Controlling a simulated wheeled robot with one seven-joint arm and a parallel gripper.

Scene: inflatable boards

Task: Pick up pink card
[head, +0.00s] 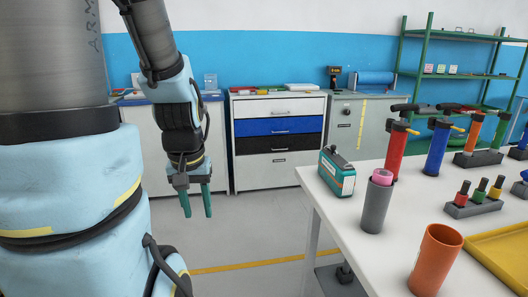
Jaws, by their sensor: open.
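No flat pink card can be made out with certainty in the head view. The clearest pink thing is a rolled or round piece (382,177) sticking up from a grey tube (375,208) near the left edge of the white table. Small pale cards or boxes (440,69) stand on the green shelf at the back right, some with a pinkish tint, too small to tell. My gripper (196,203) hangs pointing down left of the table, over the floor. Its greenish fingers are apart with nothing between them. It is well away from the pink roll and the shelf.
The white table (330,187) fills the right side. On it stand a teal box (337,173), red (397,150) and blue (437,148) pumps, an orange cup (435,262) and a yellow tray (505,255). Drawer cabinets (279,165) line the blue wall. Floor left of the table is clear.

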